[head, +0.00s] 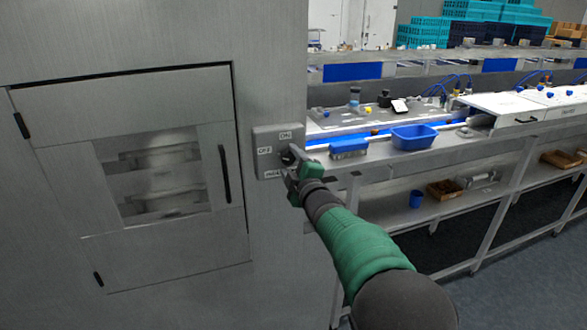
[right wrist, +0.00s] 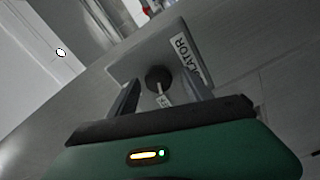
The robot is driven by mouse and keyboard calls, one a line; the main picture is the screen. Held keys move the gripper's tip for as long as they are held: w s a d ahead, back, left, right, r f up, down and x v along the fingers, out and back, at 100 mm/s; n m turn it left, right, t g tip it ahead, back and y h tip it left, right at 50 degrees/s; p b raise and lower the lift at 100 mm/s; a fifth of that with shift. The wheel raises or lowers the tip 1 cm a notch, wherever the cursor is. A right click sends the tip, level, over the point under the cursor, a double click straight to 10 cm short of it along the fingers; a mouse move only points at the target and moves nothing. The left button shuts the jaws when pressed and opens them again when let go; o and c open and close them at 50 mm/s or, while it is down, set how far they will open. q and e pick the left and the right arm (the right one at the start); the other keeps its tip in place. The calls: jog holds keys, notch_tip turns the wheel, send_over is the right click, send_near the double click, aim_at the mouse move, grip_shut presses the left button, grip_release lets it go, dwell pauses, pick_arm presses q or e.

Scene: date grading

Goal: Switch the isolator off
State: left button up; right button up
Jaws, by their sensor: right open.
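The isolator is a grey square plate (head: 263,141) on the side of the steel cabinet, with an ON label at the top, an OFF label at the left and another label at the bottom. Its dark round knob (head: 287,158) is partly hidden by my right gripper (head: 293,173), so I cannot tell which way it points. In the right wrist view the knob (right wrist: 157,77) shows between the two open fingers, and the plate (right wrist: 130,62) lies behind it. I cannot tell whether the fingers touch the knob. My left gripper is not in view.
The cabinet door (head: 60,110) with a window and black handle (head: 224,173) is shut, left of the isolator. A blue bin (head: 414,137) and a blue brush (head: 349,149) lie on the bench to the right. Blue crates (head: 424,32) are stacked behind.

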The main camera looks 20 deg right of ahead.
jog(key=s+b, duration=0.4)
jog(key=s, duration=1.2)
jog(key=shift+s+d, duration=0.3)
jog(key=shift+f, duration=0.2)
